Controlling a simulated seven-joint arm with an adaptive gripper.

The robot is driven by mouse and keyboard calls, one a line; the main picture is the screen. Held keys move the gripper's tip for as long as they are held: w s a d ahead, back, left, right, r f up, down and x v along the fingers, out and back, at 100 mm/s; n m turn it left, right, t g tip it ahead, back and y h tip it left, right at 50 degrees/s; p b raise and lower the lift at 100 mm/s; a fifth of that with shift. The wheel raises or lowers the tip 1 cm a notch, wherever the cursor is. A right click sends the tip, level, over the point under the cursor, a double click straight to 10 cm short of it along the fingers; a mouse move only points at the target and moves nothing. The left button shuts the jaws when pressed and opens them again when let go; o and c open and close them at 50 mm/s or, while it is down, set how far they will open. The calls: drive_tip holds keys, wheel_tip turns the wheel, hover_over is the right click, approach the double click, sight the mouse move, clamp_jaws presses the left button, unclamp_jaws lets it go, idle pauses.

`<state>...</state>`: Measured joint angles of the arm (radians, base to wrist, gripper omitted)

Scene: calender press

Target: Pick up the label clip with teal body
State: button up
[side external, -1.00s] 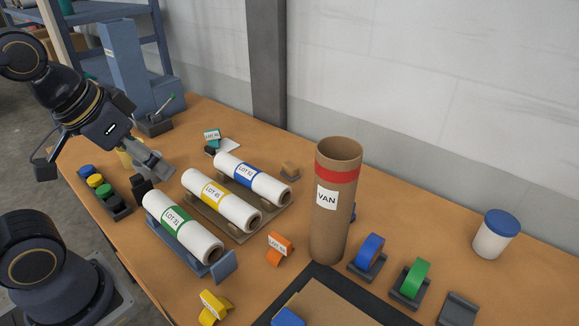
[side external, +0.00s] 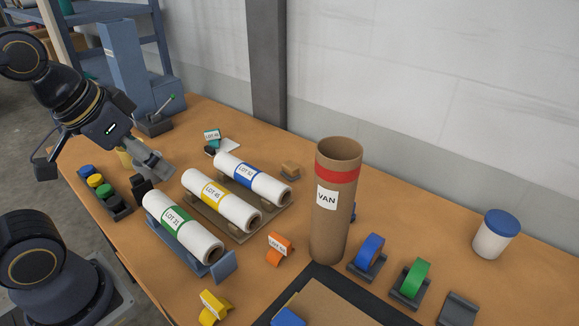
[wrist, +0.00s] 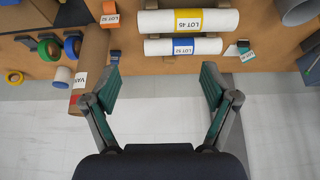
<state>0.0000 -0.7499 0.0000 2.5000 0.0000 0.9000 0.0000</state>
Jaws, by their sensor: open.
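The label clip with teal body (side external: 212,136) stands on the table behind the white rolls in the side view. Its white label reads LOT and a number too small to read surely. In the wrist view the clip (wrist: 244,49) shows small at upper right, beyond the right finger. My gripper (side external: 153,172) is at the left of the table in the side view, left of the rolls and apart from the clip. In the wrist view my gripper (wrist: 160,80) has its two fingers wide apart with nothing between them.
Rolls with green (side external: 173,221), yellow (side external: 213,194) and blue (side external: 246,174) bands lie between the clip and the table's front. A tall cardboard tube (side external: 331,225) stands right. Orange (side external: 276,248) and yellow (side external: 212,307) clips stand in front. A white card (side external: 230,146) lies beside the teal clip.

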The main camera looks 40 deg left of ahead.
drive_tip(key=w+a+r+n+t+y, duration=0.1)
drive_tip(key=w+a+r+n, duration=0.15)
drive_tip(key=w+r, duration=0.5)
drive_tip(key=w+a+r+n+t, duration=0.1)
drive_tip(key=w+a+r, duration=0.25)
drive_tip(key=w, duration=0.65)
drive_tip(key=n+g+y, duration=0.1)
drive_tip(key=n+g, duration=0.2)
drive_tip(key=n, duration=0.3)
hover_over(211, 131)
drive_tip(key=s+d, duration=0.2)
drive_tip(key=s, duration=0.3)
wheel_tip(211, 131, down, 21)
drive_tip(key=x, duration=0.9)
drive_tip(key=shift+s+a+f, duration=0.1)
drive_tip(key=shift+a+f, duration=0.15)
drive_tip(key=shift+a, duration=0.1)
drive_tip(key=x, duration=0.3)
drive_tip(key=d+x, duration=0.1)
drive_tip(key=x, duration=0.1)
drive_tip(key=shift+a+f, duration=0.1)
drive_tip(key=shift+f, duration=0.3)
